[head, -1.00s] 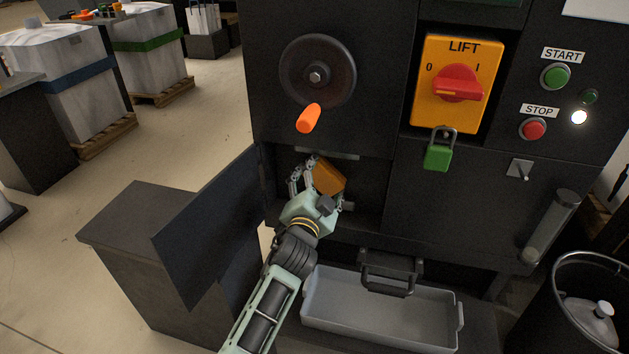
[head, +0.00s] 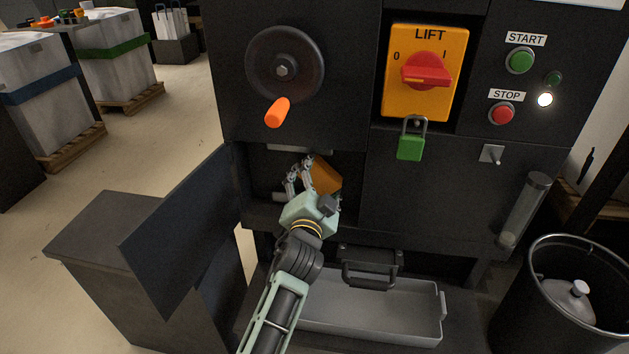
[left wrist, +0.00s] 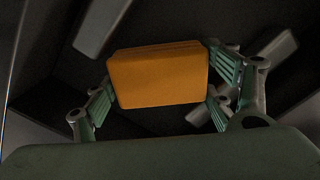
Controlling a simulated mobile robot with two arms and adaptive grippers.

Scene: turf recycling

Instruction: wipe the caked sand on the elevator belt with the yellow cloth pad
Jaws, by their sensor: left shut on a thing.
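My left gripper (head: 308,182) is shut on the yellow cloth pad (head: 326,177), which looks orange-yellow. Both are at the mouth of an open hatch in the dark machine, below the handwheel. In the left wrist view the pad (left wrist: 158,77) sits between the two fingers, its broad face toward the camera. Dark interior with pale slats or bars shows beyond it. The elevator belt and any caked sand cannot be made out; I cannot tell whether the pad touches a surface. My right gripper is not in view.
The hatch door (head: 182,226) hangs open at the left. A grey tray (head: 370,318) lies below the hatch. Above are a handwheel (head: 284,64) with an orange handle and a LIFT switch (head: 426,72) at 0, with a green padlock (head: 411,146). A dark bin (head: 560,300) stands right.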

